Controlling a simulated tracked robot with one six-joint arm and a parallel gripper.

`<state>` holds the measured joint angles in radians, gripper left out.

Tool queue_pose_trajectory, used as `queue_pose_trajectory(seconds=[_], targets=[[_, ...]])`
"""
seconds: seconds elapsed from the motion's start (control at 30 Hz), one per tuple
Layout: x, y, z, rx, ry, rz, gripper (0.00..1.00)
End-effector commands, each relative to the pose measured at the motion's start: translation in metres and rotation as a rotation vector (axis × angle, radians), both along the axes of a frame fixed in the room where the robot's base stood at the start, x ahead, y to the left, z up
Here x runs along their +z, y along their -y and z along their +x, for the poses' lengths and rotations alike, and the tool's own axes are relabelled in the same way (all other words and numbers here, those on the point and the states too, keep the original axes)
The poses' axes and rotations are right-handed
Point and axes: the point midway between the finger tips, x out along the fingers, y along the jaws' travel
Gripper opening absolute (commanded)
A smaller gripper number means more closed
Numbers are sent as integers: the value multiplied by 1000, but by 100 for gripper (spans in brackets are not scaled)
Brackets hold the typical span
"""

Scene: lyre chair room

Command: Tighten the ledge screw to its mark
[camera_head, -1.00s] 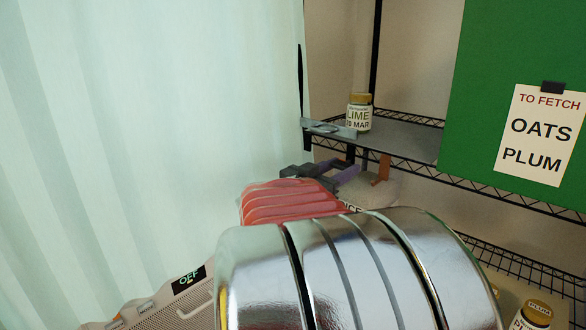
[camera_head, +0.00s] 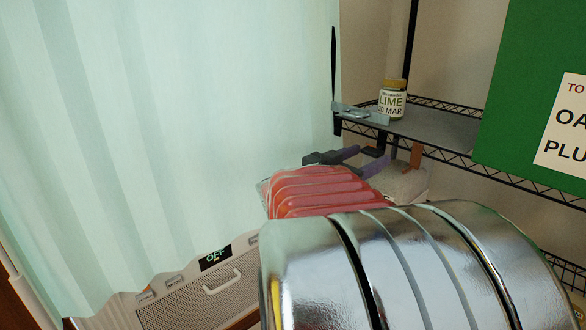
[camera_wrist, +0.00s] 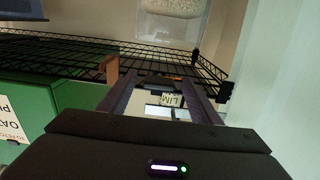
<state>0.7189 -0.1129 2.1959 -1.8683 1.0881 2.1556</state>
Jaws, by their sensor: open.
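A flat metal ledge plate (camera_head: 360,113) juts from the left front corner of the wire shelf, beside the curtain. I cannot make out the screw or its mark; a small dark shape on the plate is too small to tell. My gripper (camera_head: 350,158) is just below and in front of that corner, partly behind the red ribbed sleeve of my arm. In the wrist view my gripper (camera_wrist: 160,84) is open, its two purple-grey fingers apart, with the shelf edge and part of the jar label between them. I cannot tell whether it touches anything.
A lime jar (camera_head: 392,99) stands on the shelf (camera_head: 435,128) close behind the plate. An orange tag (camera_head: 416,155) hangs at the shelf edge. A pale curtain (camera_head: 160,130) fills the left, above a heater (camera_head: 205,295) marked OFF.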

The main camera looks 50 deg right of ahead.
Motion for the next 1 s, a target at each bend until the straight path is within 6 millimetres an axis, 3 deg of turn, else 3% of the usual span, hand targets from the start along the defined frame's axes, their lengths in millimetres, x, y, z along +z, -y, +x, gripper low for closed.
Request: queue_pose_trajectory(seconds=[0.7,1.0], targets=[[-1,-92,16,5,0,1,58],[-1,-114,19,2,0,2,58]])
